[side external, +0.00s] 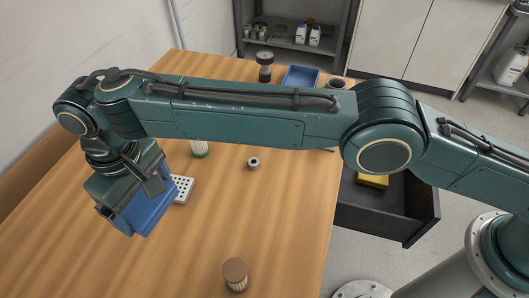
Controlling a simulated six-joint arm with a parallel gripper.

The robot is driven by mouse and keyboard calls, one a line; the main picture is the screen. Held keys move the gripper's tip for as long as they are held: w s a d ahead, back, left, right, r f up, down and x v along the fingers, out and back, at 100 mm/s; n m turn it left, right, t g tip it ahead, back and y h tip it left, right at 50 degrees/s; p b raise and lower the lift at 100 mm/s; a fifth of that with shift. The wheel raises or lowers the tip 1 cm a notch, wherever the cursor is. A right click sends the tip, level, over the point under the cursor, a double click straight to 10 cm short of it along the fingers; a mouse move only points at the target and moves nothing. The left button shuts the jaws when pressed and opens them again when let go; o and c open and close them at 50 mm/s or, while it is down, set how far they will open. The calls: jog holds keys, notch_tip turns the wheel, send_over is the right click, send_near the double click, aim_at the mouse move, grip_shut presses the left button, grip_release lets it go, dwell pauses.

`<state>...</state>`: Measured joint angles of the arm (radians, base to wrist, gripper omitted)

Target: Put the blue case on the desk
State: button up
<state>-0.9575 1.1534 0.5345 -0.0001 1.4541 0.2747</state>
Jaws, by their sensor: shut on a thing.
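My gripper (128,205) is at the left of the view, over the left part of the wooden desk (215,255). It is shut on the blue case (150,212), a box-like blue thing that hangs below the wrist. My gripper hides part of the case. I cannot tell from this one view whether the underside of the case touches the desk or is a little above it.
A white holed block (182,188) is just right of the case. A small metal ring (253,163), a brown-capped cylinder (236,275), a green-based filter (201,150) and a blue tray (300,77) stand on the desk. An open drawer (385,210) holds a yellow thing (372,181).

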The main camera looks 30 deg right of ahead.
jog(key=n, duration=0.1)
send_over(152, 261)
jog(key=shift+s+f, duration=0.1)
jog(key=shift+f, duration=0.5)
jog(key=shift+f, duration=4)
jog(key=shift+f, duration=0.1)
jog(key=o, duration=0.7)
jog(key=shift+r, duration=3.85)
